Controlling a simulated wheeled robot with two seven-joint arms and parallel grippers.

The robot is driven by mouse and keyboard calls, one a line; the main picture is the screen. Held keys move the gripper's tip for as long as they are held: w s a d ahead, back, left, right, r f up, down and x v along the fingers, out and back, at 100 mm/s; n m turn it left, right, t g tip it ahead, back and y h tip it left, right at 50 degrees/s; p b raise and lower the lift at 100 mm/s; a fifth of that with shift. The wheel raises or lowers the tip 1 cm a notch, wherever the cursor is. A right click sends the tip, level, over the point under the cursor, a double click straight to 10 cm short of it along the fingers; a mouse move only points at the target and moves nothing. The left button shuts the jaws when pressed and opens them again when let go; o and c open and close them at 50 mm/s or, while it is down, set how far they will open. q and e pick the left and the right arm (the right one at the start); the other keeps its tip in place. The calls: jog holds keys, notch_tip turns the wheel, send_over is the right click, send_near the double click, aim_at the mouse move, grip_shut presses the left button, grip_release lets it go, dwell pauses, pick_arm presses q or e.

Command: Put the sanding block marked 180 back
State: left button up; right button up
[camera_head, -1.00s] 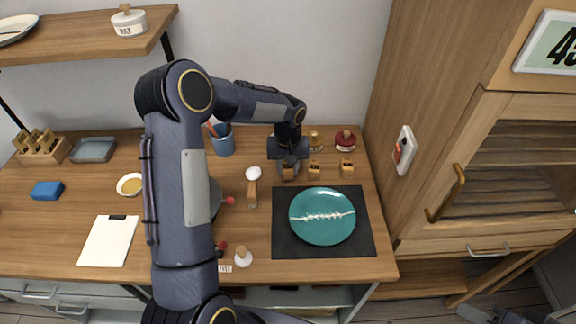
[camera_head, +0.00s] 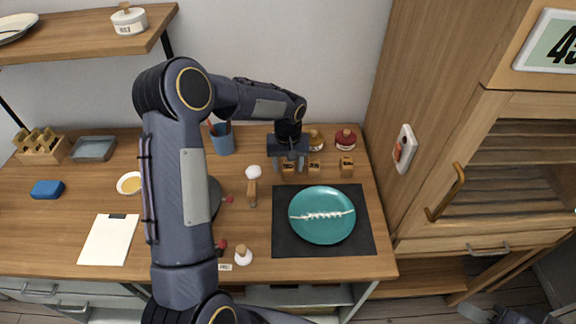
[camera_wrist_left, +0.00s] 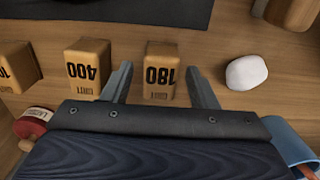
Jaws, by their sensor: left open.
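The wooden sanding block marked 180 (camera_wrist_left: 160,75) stands on the table between the two spread fingers of my left gripper (camera_wrist_left: 163,85) in the left wrist view. A gap shows between the block and each finger. In the head view the left gripper (camera_head: 288,164) is open above and around the block (camera_head: 288,172), at the left end of a short row. The block marked 400 (camera_wrist_left: 88,68) is beside it, and a third block (camera_wrist_left: 18,67) follows, its number partly cut off. A dark part at the lower right edge of the head view may be my right gripper (camera_head: 492,312); its jaws cannot be made out.
A white rounded piece (camera_wrist_left: 247,72) lies beside the 180 block. A teal plate (camera_head: 322,215) with a white seam lies on a dark mat (camera_head: 290,246) in front. A red-lidded jar (camera_head: 346,139) and a blue cup (camera_head: 222,140) stand behind. My left arm hides mid-table.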

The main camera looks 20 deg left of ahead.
aim_at(288, 165)
pick_arm(q)
jog(key=s+r+t, duration=0.1)
jog(key=s+r, duration=0.2)
jog(key=r, duration=0.5)
jog(key=s+r, duration=0.3)
jog(key=r, duration=0.5)
jog(key=s+d+m+t+h, duration=0.1)
jog(key=s+d+t+h, duration=0.1)
jog(key=s, duration=1)
jog(key=s+d+m+t+h+b, duration=0.1)
jog(key=s+d+m+t, duration=0.1)
jog(key=s, duration=0.9)
jog(key=shift+s+d+f+m+t+h, duration=0.3)
jog(key=shift+s+d+h, duration=0.1)
jog(key=shift+d, duration=0.15)
